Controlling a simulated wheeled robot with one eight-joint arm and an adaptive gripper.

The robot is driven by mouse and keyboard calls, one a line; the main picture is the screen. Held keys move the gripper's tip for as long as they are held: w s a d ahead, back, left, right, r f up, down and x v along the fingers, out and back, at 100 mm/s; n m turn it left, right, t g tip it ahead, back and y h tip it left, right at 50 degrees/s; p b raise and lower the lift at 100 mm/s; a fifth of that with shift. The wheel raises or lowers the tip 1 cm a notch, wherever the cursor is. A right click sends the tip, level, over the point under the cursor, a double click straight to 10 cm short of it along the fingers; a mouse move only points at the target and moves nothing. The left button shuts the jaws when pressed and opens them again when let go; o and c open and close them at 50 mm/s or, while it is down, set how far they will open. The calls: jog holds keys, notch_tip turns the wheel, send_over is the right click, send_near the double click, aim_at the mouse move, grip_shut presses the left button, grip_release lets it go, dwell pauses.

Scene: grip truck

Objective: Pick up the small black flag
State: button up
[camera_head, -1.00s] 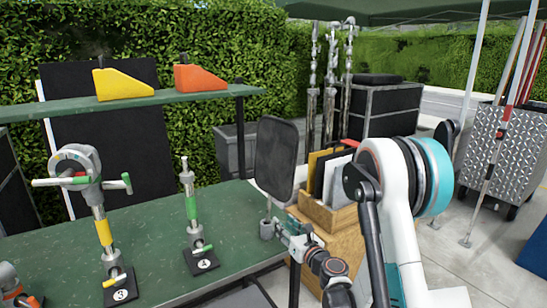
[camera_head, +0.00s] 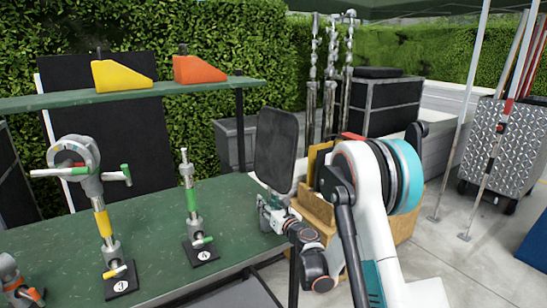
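The small black flag (camera_head: 276,150) is a dark rounded panel standing upright at the right end of the green table (camera_head: 150,262). Its thin stem goes down behind my gripper. My gripper (camera_head: 266,208) is at the stem, just under the panel's lower edge, reaching in from the right. The fingers are small and overlap the stem and its holder, so I cannot tell whether they are closed on it. The lower stem and holder are mostly hidden.
A numbered clamp stand (camera_head: 103,225) and a thinner stand (camera_head: 190,205) are on the table to the left. A green shelf (camera_head: 140,93) holds a yellow wedge (camera_head: 122,76) and an orange wedge (camera_head: 199,70). A wooden box (camera_head: 315,212) is behind my arm.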

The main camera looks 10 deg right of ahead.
grip_shut()
